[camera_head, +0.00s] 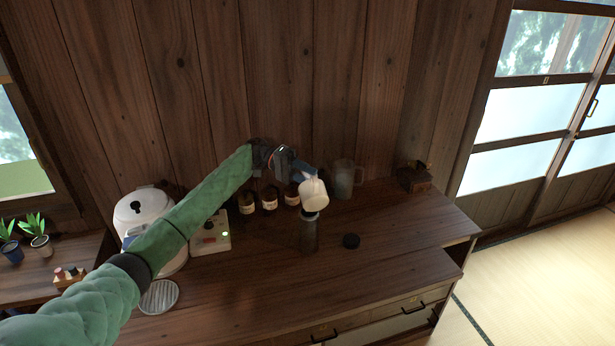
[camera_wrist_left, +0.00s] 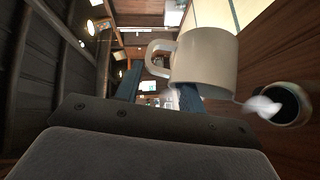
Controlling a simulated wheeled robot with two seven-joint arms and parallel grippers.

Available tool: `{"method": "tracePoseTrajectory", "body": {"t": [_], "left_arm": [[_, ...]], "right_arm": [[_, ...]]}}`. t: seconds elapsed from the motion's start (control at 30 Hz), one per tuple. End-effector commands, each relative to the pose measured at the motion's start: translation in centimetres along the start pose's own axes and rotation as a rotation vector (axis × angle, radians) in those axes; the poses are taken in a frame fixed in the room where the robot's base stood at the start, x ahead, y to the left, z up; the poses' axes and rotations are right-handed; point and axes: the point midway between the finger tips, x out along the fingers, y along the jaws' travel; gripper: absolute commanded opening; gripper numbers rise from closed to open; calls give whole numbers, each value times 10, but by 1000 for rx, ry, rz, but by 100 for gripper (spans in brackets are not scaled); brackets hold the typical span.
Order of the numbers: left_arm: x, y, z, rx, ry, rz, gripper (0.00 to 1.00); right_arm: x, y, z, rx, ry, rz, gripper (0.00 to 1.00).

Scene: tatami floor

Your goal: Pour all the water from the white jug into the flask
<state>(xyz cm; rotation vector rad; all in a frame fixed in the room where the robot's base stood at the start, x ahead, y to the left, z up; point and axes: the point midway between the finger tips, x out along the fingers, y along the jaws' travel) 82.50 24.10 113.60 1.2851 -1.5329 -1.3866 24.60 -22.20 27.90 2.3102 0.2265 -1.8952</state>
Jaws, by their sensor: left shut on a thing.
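The white jug (camera_head: 313,196) is held by my left gripper (camera_head: 302,172) and hangs tilted above the flask (camera_head: 309,236), which stands upright on the wooden counter. In the left wrist view the jug (camera_wrist_left: 207,60) has its handle between the fingers of my left gripper (camera_wrist_left: 160,90). A pale stream of water (camera_wrist_left: 262,107) runs from the jug's rim to the open mouth of the flask (camera_wrist_left: 290,104). The inside of the jug is hidden, so how much water it holds cannot be told. My right gripper is not in view.
Several brown bottles (camera_head: 269,199) and a glass pitcher (camera_head: 343,180) stand behind. A white cooker (camera_head: 142,208) and a small device (camera_head: 211,235) are at left.

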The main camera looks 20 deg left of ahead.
Motion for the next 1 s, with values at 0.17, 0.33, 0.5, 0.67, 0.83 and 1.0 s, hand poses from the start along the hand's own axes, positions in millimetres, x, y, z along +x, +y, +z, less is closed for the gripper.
{"method": "tracePoseTrajectory", "body": {"t": [0.17, 0.33, 0.5, 0.67, 0.83, 1.0], "left_arm": [[-1, 0, -1, -8, 1, 10, 0], [-2, 1, -2, -16, 1, 19, 0], [-3, 1, -3, -25, 1, 28, 0], [-4, 0, -3, -34, 2, 37, 0], [-4, 0, -4, -43, 3, 46, 0], [-3, -1, -4, -44, 0, 47, 0]], "right_arm": [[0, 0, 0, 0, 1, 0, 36], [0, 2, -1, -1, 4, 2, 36], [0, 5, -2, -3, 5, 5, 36], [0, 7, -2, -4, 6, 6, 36], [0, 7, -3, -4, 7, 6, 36], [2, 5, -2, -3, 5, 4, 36]]}}
